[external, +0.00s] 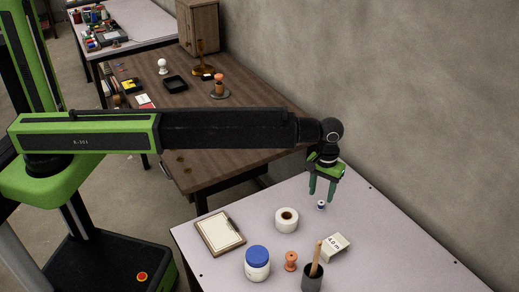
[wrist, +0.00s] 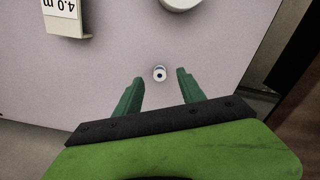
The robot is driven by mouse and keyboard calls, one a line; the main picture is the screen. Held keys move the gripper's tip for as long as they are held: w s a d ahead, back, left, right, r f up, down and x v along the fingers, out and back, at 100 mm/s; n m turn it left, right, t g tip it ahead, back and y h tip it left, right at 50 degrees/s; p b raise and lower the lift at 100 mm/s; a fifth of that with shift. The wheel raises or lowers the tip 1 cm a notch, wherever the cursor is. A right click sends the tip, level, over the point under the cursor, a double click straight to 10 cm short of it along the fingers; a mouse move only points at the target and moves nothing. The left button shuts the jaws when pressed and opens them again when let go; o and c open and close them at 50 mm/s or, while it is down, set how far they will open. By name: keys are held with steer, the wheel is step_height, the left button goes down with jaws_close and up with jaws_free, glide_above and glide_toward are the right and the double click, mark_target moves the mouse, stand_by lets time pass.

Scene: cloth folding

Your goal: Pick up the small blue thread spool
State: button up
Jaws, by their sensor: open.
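The small blue thread spool (external: 321,205) stands upright on the light table, right of the white tape roll in the external view. In the wrist view the spool (wrist: 160,73) is seen from above, just beyond the fingertips and roughly midway between them. My gripper (external: 322,197) is open and empty, pointing down over the table close to the spool. Its two green fingers also show in the wrist view (wrist: 160,75), one on each side, apart from the spool. I cannot tell the exact height of the fingertips above the spool.
On the light table (external: 410,250) are a white roll (external: 287,219), a "4.0 m" box (external: 335,246), an orange spool-shaped piece (external: 291,261), a blue-lidded jar (external: 257,263), a dark cup (external: 312,279) and a clipboard (external: 220,232). The table's right side is clear; a wall stands behind.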

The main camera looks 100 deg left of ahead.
mark_target(320, 208)
steer(key=f+b, duration=0.5)
steer(key=shift+w+a+f, duration=0.2)
steer(key=shift+r, duration=0.2)
jaws_close()
